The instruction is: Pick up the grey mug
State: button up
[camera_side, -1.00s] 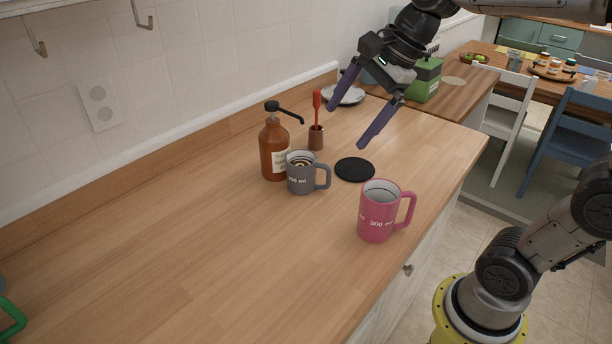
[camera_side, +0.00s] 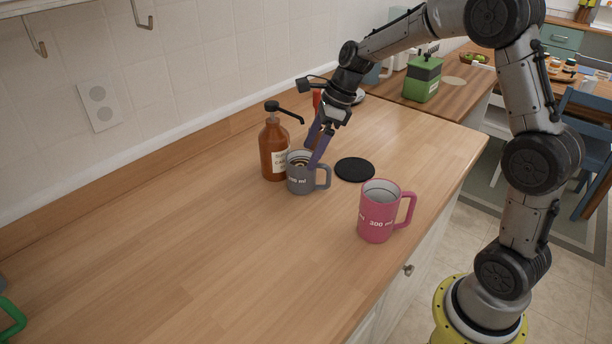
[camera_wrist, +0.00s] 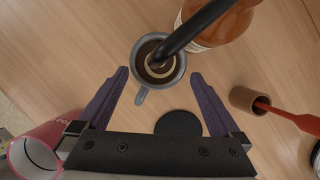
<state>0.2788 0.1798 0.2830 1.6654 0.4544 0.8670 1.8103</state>
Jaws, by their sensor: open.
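The grey mug (camera_side: 300,179) stands upright on the wooden counter with dark liquid inside and its handle to the right. In the wrist view the grey mug (camera_wrist: 137,66) lies just ahead of the fingertips, its handle pointing back between the fingers. My gripper (camera_side: 314,152) is open and empty, tilted down at the right side of the mug. In the wrist view my gripper (camera_wrist: 158,72) has its two purple fingers spread apart. In the side view the fingers cover part of the mug's right rim; I cannot tell whether they touch it.
A brown pump bottle (camera_side: 273,150) stands close beside the mug, its spout reaching over the mug in the wrist view. A pink mug (camera_side: 378,213) stands at the front right. A black coaster (camera_side: 355,169) lies right of the grey mug. A brown holder (camera_wrist: 247,99) with a red utensil is nearby.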

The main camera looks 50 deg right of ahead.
aim_at(301, 168)
jog(key=shift+a+x, duration=0.2)
jog(key=shift+x, duration=3.05)
jog(key=shift+r, duration=0.1)
jog(key=c, duration=1.6)
jog(key=shift+r, duration=0.25)
